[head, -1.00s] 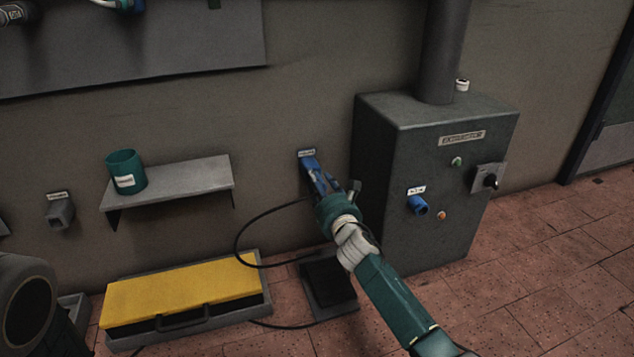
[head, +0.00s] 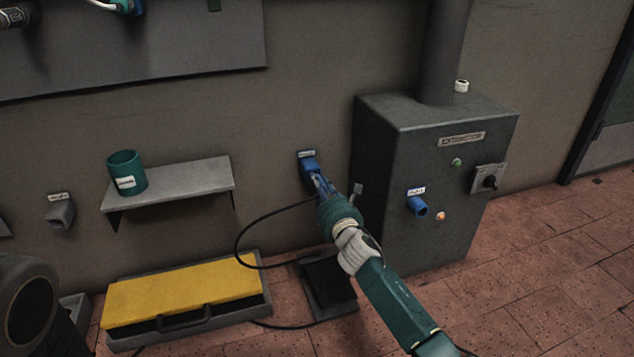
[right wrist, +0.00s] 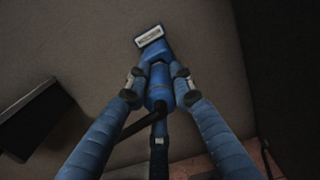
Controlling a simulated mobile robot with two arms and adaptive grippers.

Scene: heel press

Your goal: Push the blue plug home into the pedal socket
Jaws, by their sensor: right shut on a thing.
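The blue plug (right wrist: 158,92) is between the fingers of my right gripper (right wrist: 157,84), which is shut on it in the right wrist view. Its black cable runs back between the fingers. The plug's front end meets the blue pedal socket (right wrist: 150,50) on the wall, below a small white label; how deep it sits I cannot tell. In the head view the socket (head: 308,166) is on the wall left of the grey cabinet, and my right gripper (head: 322,187) reaches up to it, hiding most of the plug. My left gripper is not in view.
A grey cabinet (head: 430,190) with a second blue socket (head: 418,206) stands close on the right. A shelf (head: 180,186) with a green cup (head: 127,172) is at left. A yellow-topped box (head: 180,288) and a black pedal (head: 328,284) lie on the floor. The cable loops between them.

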